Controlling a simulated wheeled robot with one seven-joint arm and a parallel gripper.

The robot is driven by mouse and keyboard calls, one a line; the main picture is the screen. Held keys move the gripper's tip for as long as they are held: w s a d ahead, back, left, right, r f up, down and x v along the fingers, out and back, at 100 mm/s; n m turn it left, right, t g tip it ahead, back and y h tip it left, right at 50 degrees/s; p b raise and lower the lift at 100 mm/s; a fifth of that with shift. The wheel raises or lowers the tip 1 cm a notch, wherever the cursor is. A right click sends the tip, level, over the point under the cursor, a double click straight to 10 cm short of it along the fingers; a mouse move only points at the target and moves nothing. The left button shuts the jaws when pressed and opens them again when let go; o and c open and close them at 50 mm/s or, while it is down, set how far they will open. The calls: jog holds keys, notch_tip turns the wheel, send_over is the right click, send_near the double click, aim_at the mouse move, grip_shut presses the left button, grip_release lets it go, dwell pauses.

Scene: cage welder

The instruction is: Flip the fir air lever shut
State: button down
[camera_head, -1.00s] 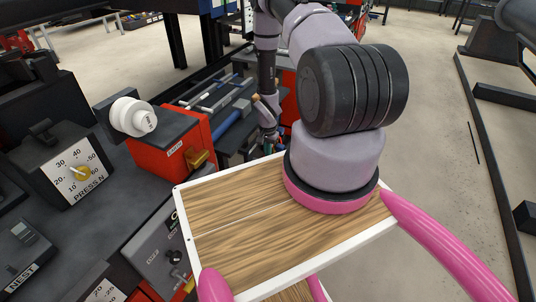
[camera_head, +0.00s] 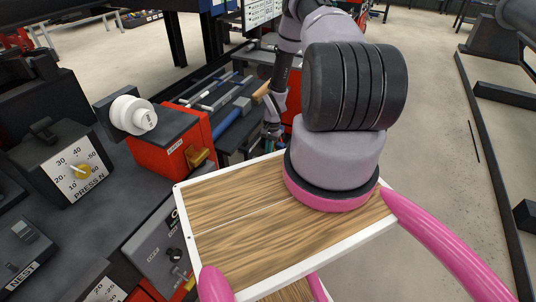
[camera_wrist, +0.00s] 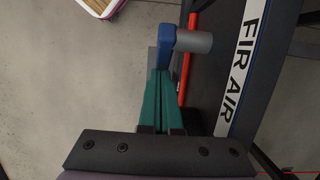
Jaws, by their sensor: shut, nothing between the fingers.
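In the wrist view, the FIR AIR label (camera_wrist: 237,68) is a white strip with black letters on a dark panel edge. Left of it, a blue lever-like part (camera_wrist: 166,44) sits at the end of a short grey cylinder (camera_wrist: 193,42). My gripper (camera_wrist: 161,75) has green fingers, shut with nothing between them. Its tips point at the blue part and overlap its lower end in the picture; I cannot tell if they touch. In the head view, my gripper (camera_head: 272,132) is small and partly hidden beyond the wooden tray, and the lever cannot be made out.
A red box (camera_head: 172,150) with a white knob (camera_head: 133,115) and a dial block marked PRESS N (camera_head: 75,170) stand on the dark bench at left. Tools lie on a rack (camera_head: 220,110) by my arm. A wood-topped tray (camera_head: 240,215) is in front. Open floor lies at right.

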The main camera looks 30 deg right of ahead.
jog(key=shift+f, duration=0.2)
jog(key=shift+x, duration=1)
jog(key=shift+s+a+f, duration=0.1)
jog(key=shift+a+f, duration=0.05)
dwell(1.2)
